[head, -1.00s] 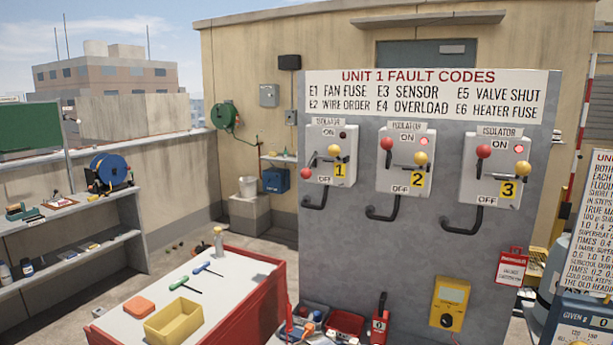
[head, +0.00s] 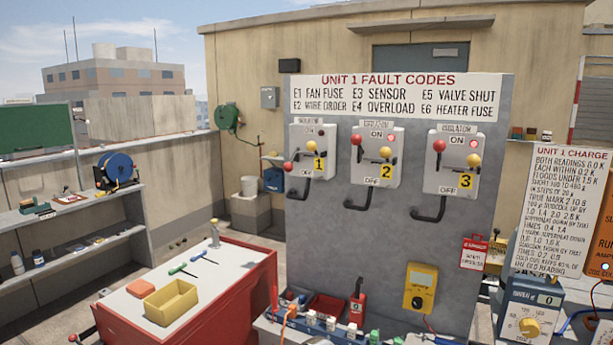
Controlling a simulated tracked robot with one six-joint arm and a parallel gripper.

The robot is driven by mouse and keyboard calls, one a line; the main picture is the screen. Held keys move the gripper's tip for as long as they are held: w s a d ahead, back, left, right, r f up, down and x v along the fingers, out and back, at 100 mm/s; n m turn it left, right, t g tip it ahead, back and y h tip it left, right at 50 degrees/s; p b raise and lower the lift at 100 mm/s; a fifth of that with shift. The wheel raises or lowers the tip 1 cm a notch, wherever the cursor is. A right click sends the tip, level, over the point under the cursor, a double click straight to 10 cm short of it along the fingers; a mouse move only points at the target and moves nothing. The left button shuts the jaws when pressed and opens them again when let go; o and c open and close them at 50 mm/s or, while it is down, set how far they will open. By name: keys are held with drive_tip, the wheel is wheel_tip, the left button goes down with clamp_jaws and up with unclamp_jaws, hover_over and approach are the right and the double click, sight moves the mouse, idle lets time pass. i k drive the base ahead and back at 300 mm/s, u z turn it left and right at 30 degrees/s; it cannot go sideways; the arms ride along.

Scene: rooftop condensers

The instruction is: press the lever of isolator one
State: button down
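Isolator one (head: 320,136) is the left of three grey boxes on the grey panel, marked with a yellow 1. Its lever has a red ball (head: 288,167) low at the box's left side, and a yellow ball (head: 312,147) sits higher. I see no lit lamp on it. Isolator two (head: 376,150) and isolator three (head: 452,158) have their red balls up near ON and red lamps lit. A bent black pipe comes out under each box. My gripper is not in view.
A red bench with a white top (head: 200,262) stands left of the panel, with a yellow bin (head: 171,301) on it. Grey shelves (head: 75,235) stand at the left.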

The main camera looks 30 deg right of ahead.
sight(289, 167)
drive_tip(key=k, duration=0.25)
drive_tip(key=u, duration=0.45)
drive_tip(key=i, duration=1.15)
drive_tip(key=z, duration=0.4)
